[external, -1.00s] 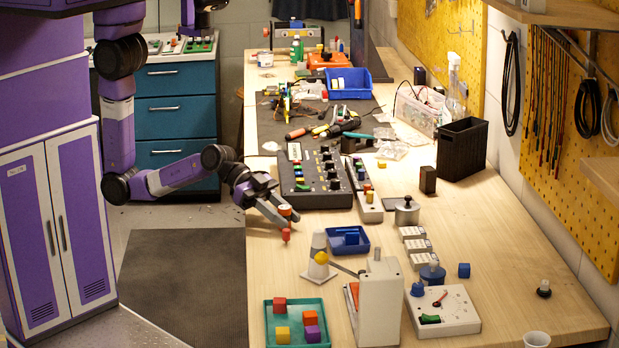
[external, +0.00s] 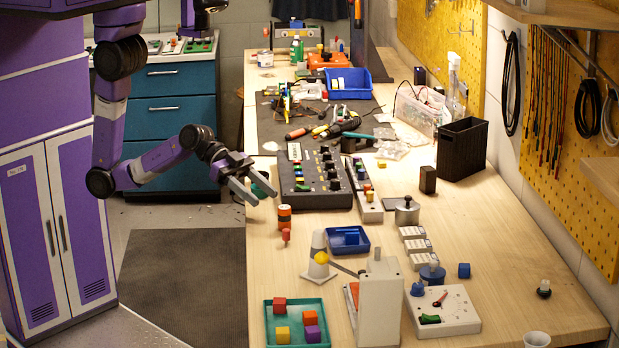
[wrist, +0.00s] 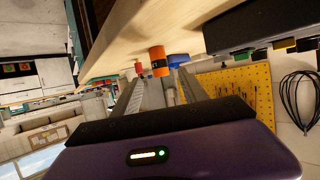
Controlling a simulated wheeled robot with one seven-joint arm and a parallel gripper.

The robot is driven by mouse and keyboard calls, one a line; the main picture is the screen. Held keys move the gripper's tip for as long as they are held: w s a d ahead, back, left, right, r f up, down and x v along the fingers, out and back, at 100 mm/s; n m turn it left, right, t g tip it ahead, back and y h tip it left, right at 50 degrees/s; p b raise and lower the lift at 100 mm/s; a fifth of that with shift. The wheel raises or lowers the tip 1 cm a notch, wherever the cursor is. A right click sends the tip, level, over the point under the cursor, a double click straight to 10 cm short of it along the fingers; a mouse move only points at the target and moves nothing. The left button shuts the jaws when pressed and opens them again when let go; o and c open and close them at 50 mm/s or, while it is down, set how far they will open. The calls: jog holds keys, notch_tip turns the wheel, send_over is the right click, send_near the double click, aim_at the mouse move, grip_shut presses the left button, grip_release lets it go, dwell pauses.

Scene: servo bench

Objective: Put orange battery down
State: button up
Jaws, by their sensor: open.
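The orange battery (external: 284,217), a cylinder with a dark band, stands upright on the wooden bench (external: 480,260) near its left edge. My gripper (external: 265,196) is open and empty, above and to the left of the battery and apart from it. In the wrist view the battery (wrist: 158,62) shows beyond my open fingers (wrist: 152,90), with the bench surface tilted across the top of the picture.
A small red peg (external: 285,236) stands just in front of the battery. A black control box (external: 315,182) lies behind it. A blue tray (external: 347,240) and a grey cone with a yellow ball (external: 319,262) are to the right and front.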

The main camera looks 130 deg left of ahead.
jog(key=shift+v, duration=1.5)
jog(key=s+d+f, duration=0.1)
jog(key=s+d, duration=0.2)
jog(key=s, duration=0.4)
jog(key=s+d+f, duration=0.1)
jog(key=s+d, duration=0.3)
jog(key=s, duration=0.4)
jog(key=s+d+f+t, duration=0.1)
jog(key=s+d, duration=0.3)
jog(key=s, duration=0.3)
jog(key=shift+s+f, duration=0.15)
jog(key=shift+f, duration=0.15)
